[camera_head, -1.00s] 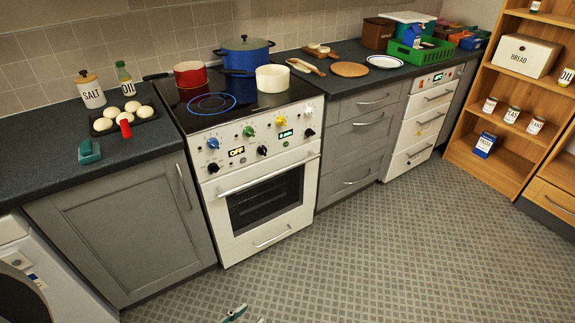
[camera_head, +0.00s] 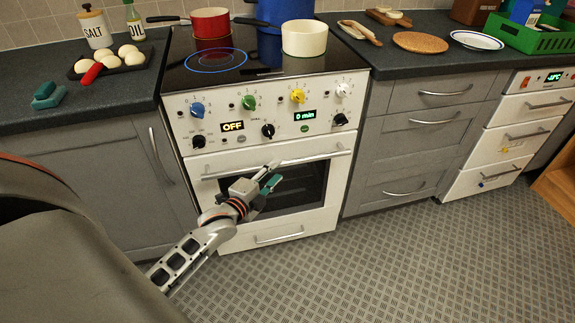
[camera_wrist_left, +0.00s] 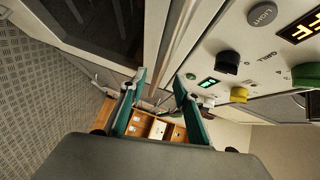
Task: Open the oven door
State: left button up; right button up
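The white oven (camera_head: 215,128) stands between grey cabinets, and its door (camera_head: 336,190) with the dark window is shut. A long bar handle (camera_head: 320,157) crosses the top of the door. My left gripper (camera_head: 270,183) is in front of the door, just below the bar in the head view. In the left wrist view its two green fingers (camera_wrist_left: 160,78) are apart, and the handle bar (camera_wrist_left: 182,45) runs toward the gap between them. I see no clear contact with the bar. My right gripper is not in view.
Control knobs (camera_head: 268,131) sit above the handle. A red pot (camera_head: 210,20) and a cream pot (camera_head: 304,38) stand on the hob (camera_head: 255,68). Grey drawers (camera_head: 408,150) are to the right. The patterned floor (camera_head: 400,265) in front is clear.

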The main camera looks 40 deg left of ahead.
aim_at(282, 165)
pick_arm(q)
jog(key=w, duration=0.2)
jog(key=w+f+b, duration=0.1)
jog(key=w, duration=0.1)
jog(key=shift+w+a, duration=0.15)
jog(key=shift+w, duration=0.9)
grip_shut()
